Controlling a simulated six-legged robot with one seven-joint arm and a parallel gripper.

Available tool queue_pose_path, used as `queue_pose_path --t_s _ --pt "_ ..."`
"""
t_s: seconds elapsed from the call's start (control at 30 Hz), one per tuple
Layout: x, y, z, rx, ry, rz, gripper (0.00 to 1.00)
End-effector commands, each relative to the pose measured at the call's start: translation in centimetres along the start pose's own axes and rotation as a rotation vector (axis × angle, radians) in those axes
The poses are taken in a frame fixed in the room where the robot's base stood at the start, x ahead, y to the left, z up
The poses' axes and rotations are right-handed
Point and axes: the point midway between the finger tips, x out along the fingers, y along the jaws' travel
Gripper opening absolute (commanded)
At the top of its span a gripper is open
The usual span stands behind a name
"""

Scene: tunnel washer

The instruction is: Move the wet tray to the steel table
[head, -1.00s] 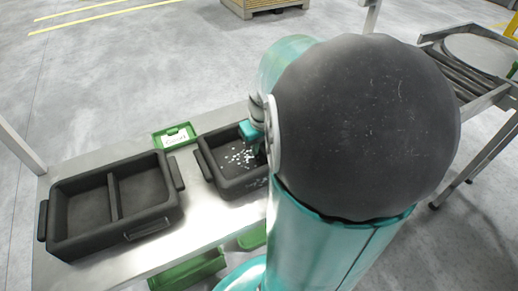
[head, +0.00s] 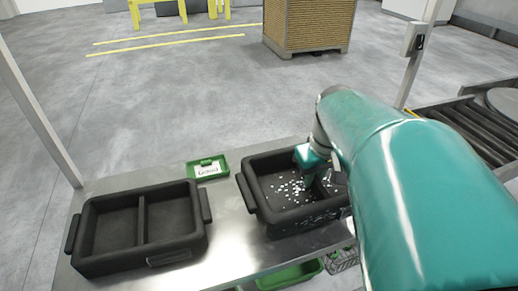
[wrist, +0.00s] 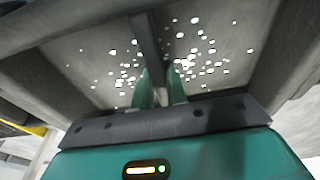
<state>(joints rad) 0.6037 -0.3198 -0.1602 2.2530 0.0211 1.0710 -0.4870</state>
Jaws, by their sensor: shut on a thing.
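The wet tray (head: 300,218) is a dark, deep tray with white droplets on its floor, right of centre in the head view. My gripper (head: 325,178) reaches into it from above. In the wrist view my gripper (wrist: 161,88) is shut on the dark bar (wrist: 148,45) that runs across the tray, with droplets on both sides. The tray looks level and seems slightly above the metal tabletop (head: 225,238); the exact gap cannot be told. My arm hides its right end.
A second dark tray with a divider (head: 140,262) stands on the tabletop at left. A green card holder (head: 208,168) lies behind the gap between the trays. Green bins (head: 290,275) sit below the table. A thin post (head: 412,65) and a roller conveyor (head: 470,130) are at right.

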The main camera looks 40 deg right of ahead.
Motion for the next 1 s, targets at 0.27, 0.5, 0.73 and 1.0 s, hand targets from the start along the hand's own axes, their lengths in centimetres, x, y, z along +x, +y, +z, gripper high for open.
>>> queue_pose_path --t_s 0.27,0.5,0.73,1.0 --pt "-3.0 1.4 4.5 0.001 0.004 0.000 0.00" --pt "-4.0 2.0 6.2 0.000 0.001 -0.001 0.00" --pt "-4.1 2.0 6.3 0.000 0.000 0.000 0.00" --pt "-4.1 1.9 6.2 -0.004 0.000 -0.001 0.00"
